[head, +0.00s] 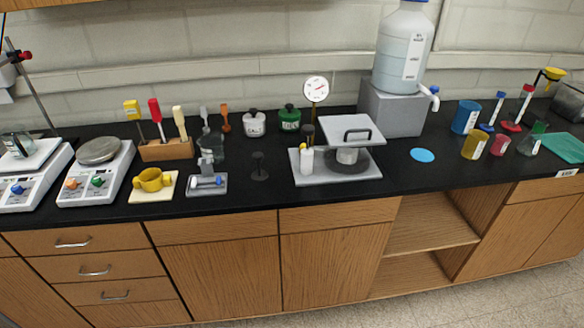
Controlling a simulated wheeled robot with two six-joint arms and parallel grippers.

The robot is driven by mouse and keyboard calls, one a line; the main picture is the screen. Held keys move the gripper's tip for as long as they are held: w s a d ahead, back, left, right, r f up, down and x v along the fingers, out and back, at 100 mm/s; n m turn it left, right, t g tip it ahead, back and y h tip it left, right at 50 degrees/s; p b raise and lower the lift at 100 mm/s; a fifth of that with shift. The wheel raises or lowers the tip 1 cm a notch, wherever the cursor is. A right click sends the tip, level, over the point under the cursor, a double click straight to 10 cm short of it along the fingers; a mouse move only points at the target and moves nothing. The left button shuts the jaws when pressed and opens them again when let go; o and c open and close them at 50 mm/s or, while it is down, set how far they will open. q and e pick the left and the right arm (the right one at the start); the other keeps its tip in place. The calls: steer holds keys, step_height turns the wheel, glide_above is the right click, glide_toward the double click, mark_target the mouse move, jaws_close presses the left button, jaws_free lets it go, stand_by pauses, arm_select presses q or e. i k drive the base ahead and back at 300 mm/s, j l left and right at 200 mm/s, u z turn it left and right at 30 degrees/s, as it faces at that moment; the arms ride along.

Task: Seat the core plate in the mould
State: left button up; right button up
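Neither of my grippers shows in the head view. Nothing is labelled as the core plate or the mould, so I cannot tell for sure which they are. A light grey square plate with a dark handle (352,129) sits above a metal cylinder (347,156) at the middle of the bench. The cylinder stands on a dark round base (349,168), on a flat grey base plate (310,178). The square plate hides part of what is beneath it. A small white bottle (307,161) stands at the left of this base plate.
The black bench top (240,193) is clear along its front edge. Two balances (97,180) and a yellow ring-shaped part (153,180) stand left. A dial gauge (316,89) and a large water bottle on a grey block (392,108) stand behind. Several coloured cups stand right.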

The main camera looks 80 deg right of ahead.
mark_target(151, 180)
steer(key=z, duration=2.6)
